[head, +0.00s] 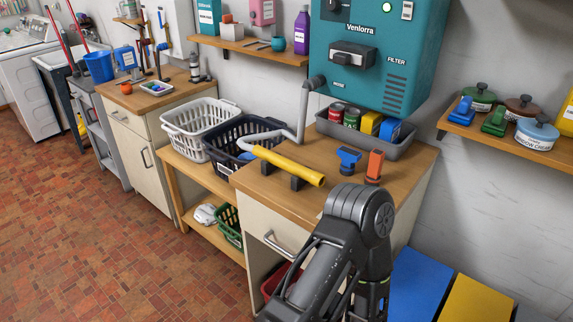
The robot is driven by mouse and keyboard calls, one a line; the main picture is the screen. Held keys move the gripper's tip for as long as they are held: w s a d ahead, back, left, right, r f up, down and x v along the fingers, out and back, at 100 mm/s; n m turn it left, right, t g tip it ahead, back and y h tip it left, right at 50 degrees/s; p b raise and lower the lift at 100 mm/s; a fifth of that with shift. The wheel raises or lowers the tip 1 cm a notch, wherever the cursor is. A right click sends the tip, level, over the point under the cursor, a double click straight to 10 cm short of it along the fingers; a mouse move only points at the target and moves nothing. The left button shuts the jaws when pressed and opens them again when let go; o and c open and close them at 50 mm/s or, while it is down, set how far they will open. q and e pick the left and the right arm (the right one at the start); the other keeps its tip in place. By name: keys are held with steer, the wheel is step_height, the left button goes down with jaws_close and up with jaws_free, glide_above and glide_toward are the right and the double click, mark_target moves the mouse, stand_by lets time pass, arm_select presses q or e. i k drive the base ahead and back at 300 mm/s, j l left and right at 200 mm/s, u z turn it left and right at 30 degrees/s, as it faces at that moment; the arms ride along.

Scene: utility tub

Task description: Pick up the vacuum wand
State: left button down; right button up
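The vacuum wand appears to be the yellow tube (288,165), lying level across two dark holders (298,183) on the wooden top of the right cabinet (390,168). A grey hose (304,108) runs down from the teal wall unit (380,50) to the wand's left end. One of my dark arms rises from the bottom edge and bends in front of this cabinet; its joint is to the right of and below the wand. No gripper fingers can be made out. Nothing of mine visibly touches the wand.
A blue nozzle (348,160) and an orange nozzle (375,167) stand right of the wand. Behind it is a grey tray (400,146) of cans and boxes. White (197,128) and dark (222,150) baskets stand left. Brick floor (100,235) is open at left.

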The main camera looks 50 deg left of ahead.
mark_target(316, 178)
steer(key=u, duration=1.8)
